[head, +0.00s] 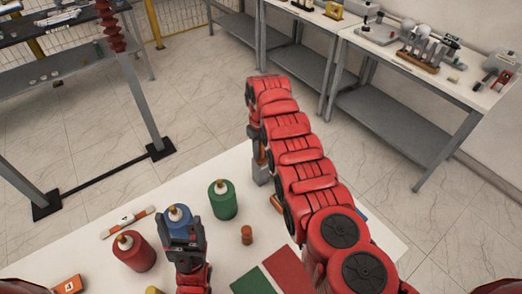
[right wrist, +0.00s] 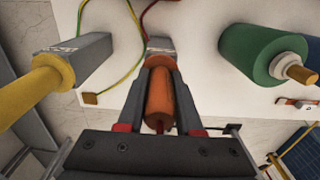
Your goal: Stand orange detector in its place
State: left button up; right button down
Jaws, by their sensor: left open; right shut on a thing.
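The orange detector shows in the right wrist view as an orange cylindrical handle (right wrist: 160,100) with a grey block at its far end. My right gripper (right wrist: 160,70) is shut on the handle, one finger on each side. In the head view, the grey block (head: 262,172) stands at the white table's far edge, below my right gripper (head: 258,148), which my red arm mostly hides. I cannot tell whether it touches the table. My left gripper (head: 184,243) is open beside the blue cylinder (head: 178,219). The detector's place is not clearly identifiable.
Red (head: 134,251) and green (head: 222,199) cylinders and a small orange-brown cylinder (head: 247,235) stand on the white table (head: 222,246). A yellow-handled grey block (right wrist: 45,85) and red and yellow wires lie near the held detector. Side benches (head: 440,77) stand behind.

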jog(key=shift+f, duration=0.25)
jog(key=c, duration=0.5)
grip_release()
jog(key=shift+r, duration=0.7)
notch_tip(320, 180, up, 5)
jog(key=shift+w+f+p, duration=0.1)
jog(key=shift+f+p, duration=0.1)
jog(key=shift+p, duration=0.6)
notch_tip(320, 180, up, 9)
jog(key=shift+f+b, duration=0.15)
jog(key=shift+b, duration=0.2)
jog(key=r, duration=0.1)
jog(key=r+p, duration=0.1)
jog(key=shift+s+d+r, duration=0.1)
jog(key=shift+s+r, duration=0.1)
jog(key=shift+r, duration=0.1)
